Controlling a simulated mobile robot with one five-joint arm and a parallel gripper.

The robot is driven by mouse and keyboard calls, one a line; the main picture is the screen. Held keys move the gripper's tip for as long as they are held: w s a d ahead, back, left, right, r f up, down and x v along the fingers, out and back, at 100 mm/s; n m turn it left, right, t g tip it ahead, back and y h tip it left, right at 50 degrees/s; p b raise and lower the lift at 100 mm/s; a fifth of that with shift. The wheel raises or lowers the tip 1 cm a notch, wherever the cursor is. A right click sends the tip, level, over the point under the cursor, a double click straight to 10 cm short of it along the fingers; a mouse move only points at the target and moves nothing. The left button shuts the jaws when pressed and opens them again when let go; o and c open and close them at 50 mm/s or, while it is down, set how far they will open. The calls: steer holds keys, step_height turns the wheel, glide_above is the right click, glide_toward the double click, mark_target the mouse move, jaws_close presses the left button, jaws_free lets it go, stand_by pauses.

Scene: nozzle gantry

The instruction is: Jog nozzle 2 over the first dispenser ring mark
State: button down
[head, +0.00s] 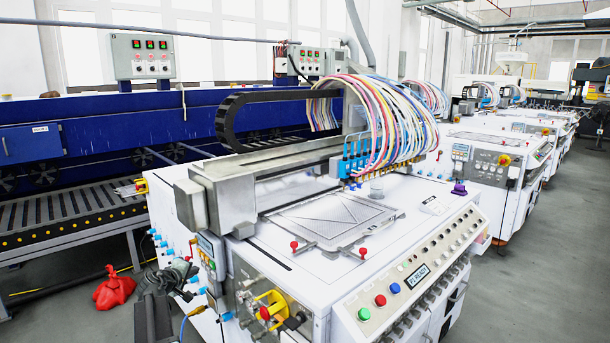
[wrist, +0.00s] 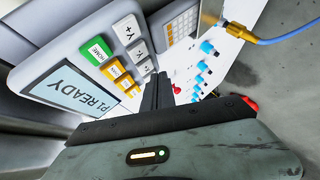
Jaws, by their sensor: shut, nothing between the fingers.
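In the head view the nozzle bank (head: 356,164), with blue tops and many coloured tubes, hangs from the gantry at the back right of the white machine. The single nozzles cannot be told apart, and no ring mark can be made out. In the wrist view a jog keypad (wrist: 125,55) shows a green HOME key (wrist: 97,51), white keys such as Y+ (wrist: 127,30), orange keys (wrist: 117,72), and a screen (wrist: 72,98) reading "P1 READY". My gripper (wrist: 160,75) is shut and empty, its tips just right of the keys; contact cannot be told.
A metal plate (head: 335,212) lies on the machine top. Blue fittings (wrist: 205,60) and a brass connector with a blue hose (wrist: 240,28) stick out right of the keypad.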

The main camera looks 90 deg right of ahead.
steer(key=shift+w, duration=0.1)
steer(key=shift+w+a, duration=1.6)
steer(key=shift+w, duration=0.25)
